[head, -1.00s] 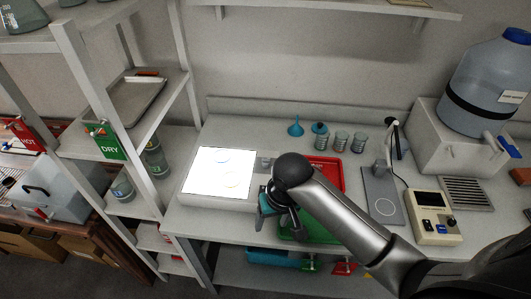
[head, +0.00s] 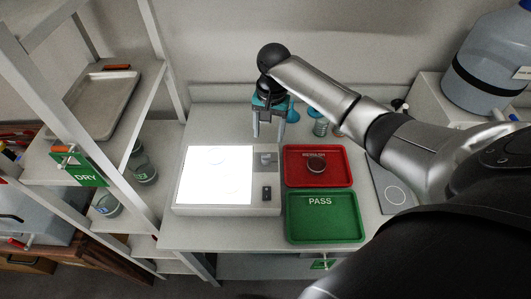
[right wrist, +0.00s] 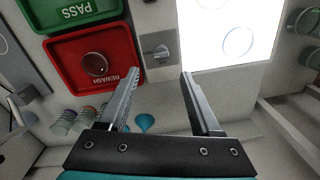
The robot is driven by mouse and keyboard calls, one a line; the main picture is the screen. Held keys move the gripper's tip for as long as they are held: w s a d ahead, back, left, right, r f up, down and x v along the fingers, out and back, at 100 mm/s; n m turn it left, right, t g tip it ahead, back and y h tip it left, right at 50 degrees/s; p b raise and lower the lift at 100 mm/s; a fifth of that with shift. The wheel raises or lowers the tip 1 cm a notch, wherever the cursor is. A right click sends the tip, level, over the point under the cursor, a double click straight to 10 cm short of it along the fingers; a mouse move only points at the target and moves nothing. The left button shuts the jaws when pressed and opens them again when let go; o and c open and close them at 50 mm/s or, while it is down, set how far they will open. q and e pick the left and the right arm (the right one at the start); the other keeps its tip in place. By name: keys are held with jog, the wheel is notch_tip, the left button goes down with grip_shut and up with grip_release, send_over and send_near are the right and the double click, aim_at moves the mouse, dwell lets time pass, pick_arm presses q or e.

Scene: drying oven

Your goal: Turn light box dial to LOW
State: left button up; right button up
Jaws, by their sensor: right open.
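The light box (head: 180,204) stands on the bench with its panel (head: 215,175) glowing bright white. The dial's setting is too small to read. My left gripper is out of view.
A red REWASH tray (head: 335,180) holding a dark round item (head: 315,164) and a green PASS tray (head: 325,218) lie right of the box. A blue funnel (right wrist: 145,122) and glasses (head: 321,127) stand behind. A shelf rack (head: 150,100) stands left.

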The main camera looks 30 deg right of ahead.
aim_at(267, 155)
jog(key=f, duration=0.4)
jog(key=f+b, duration=0.1)
jog(key=f, duration=0.4)
jog(key=shift+w+a+f+b, duration=0.2)
jog(key=shift+f+b, duration=0.1)
jog(key=shift+f, duration=0.35)
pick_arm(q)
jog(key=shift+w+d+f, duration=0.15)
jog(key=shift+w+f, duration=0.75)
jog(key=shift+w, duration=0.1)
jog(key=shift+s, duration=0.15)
pick_arm(e)
jog(key=shift+c, duration=0.3)
jog(key=shift+f, duration=0.1)
grip_shut()
